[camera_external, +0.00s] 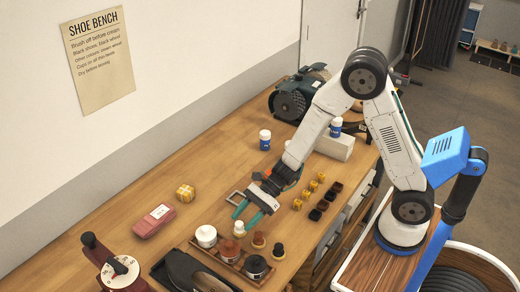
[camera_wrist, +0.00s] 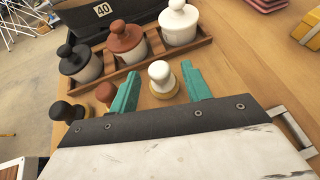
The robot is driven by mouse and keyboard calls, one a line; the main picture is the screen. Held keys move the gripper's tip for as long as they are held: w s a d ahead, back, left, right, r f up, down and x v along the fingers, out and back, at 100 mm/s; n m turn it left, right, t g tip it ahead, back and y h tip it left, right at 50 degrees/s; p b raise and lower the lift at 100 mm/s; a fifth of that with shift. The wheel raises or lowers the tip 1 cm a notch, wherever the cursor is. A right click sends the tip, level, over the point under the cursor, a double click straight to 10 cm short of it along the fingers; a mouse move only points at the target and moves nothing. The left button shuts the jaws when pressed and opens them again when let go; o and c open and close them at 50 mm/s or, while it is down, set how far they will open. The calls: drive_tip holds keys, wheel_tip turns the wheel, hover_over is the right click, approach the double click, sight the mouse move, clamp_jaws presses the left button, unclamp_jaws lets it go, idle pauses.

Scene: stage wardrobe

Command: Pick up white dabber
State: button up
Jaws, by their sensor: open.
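The white dabber (camera_wrist: 160,74) has a white knob on a tan round base and stands upright on the bench. In the external view, the white dabber (camera_external: 239,228) is just below my gripper's fingers. My gripper (camera_external: 246,215) is open, with two teal fingers pointing down. In the wrist view, my gripper (camera_wrist: 160,70) has one finger on each side of the white dabber, with nothing held. The brown dabber (camera_wrist: 106,93) is partly hidden behind the left finger. The black dabber (camera_wrist: 68,110) stands further left.
A wooden rack (camera_external: 216,258) holds a white jar (camera_external: 206,236), a brown jar (camera_external: 230,249) and a black jar (camera_external: 256,267), close to the dabbers. Small yellow and dark blocks (camera_external: 318,208) stand to the right.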

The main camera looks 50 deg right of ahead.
sight(239, 228)
drive_tip(key=shift+x, duration=1.4)
drive_tip(key=c, duration=1)
